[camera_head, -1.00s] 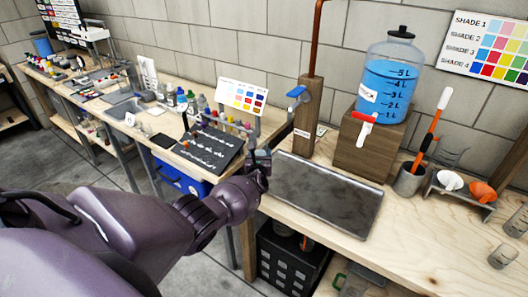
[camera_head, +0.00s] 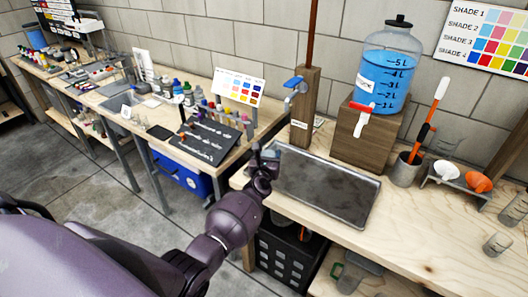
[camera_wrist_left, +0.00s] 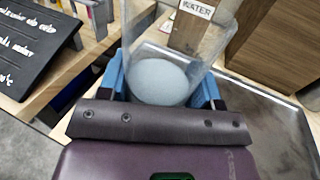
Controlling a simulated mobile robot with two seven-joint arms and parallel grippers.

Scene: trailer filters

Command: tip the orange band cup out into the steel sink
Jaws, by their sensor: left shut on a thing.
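My left gripper (camera_head: 266,156) is over the left end of the shallow grey metal tray on the near bench. In the left wrist view it is shut on a clear cup (camera_wrist_left: 160,80), with blue fingers on both sides of it. A pale grey-blue round surface shows inside the cup; I cannot tell if it is liquid or the base. No orange band shows on the cup. A grey basin (camera_head: 118,102) in the far left bench looks like the steel sink, well away from the gripper. My right gripper is not in view.
The metal tray (camera_head: 325,188) is empty. A wooden post (camera_head: 304,108) with a blue-handled tap stands behind it. A water tank (camera_head: 387,80) on a wooden block is to the right. A black board (camera_head: 208,138) lies on the left bench. Floor shows between the benches.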

